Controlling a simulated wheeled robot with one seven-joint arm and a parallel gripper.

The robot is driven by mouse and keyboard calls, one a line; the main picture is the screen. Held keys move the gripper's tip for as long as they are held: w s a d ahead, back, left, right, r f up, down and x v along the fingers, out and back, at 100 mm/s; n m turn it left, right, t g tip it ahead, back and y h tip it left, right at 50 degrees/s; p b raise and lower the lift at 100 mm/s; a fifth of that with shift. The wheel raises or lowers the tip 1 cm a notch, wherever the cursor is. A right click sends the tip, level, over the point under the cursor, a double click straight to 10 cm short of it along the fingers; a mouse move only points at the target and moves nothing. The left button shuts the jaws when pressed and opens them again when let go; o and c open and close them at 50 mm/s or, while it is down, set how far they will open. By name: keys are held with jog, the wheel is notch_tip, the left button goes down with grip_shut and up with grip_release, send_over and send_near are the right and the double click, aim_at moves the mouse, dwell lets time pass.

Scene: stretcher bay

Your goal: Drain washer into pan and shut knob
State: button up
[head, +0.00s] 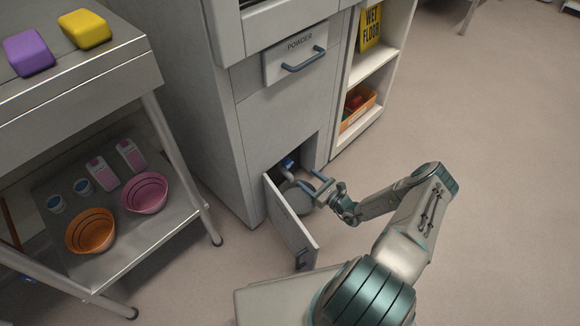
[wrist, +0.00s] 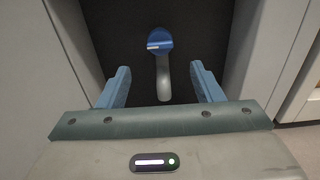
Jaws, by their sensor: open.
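The washer (head: 190,90) is a tall grey cabinet with an open compartment low on its front. Its small hatch door (head: 290,225) is swung outward. Inside are a blue knob (head: 287,162) and a grey spout (head: 291,174); the wrist view shows the knob (wrist: 159,40) above the downward spout (wrist: 163,82). A grey rounded thing (head: 297,196), perhaps the pan, sits low behind the door and is partly hidden. My gripper (head: 313,182) is open and empty at the compartment mouth. In the wrist view its blue fingers (wrist: 160,80) stand either side of the spout, apparently short of it.
A powder drawer (head: 295,54) with a blue handle is shut above. A metal cart (head: 130,235) at left holds an orange bowl (head: 90,230), a pink bowl (head: 145,192) and bottles. Shelves (head: 375,65) with an orange bin stand right. Floor (head: 480,150) at right is clear.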

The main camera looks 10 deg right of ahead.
aim_at(290, 165)
jog(key=b+x, duration=0.3)
jog(key=x, duration=0.7)
jog(key=shift+w+a, duration=0.15)
jog(key=shift+w, duration=0.1)
jog(key=c, duration=0.9)
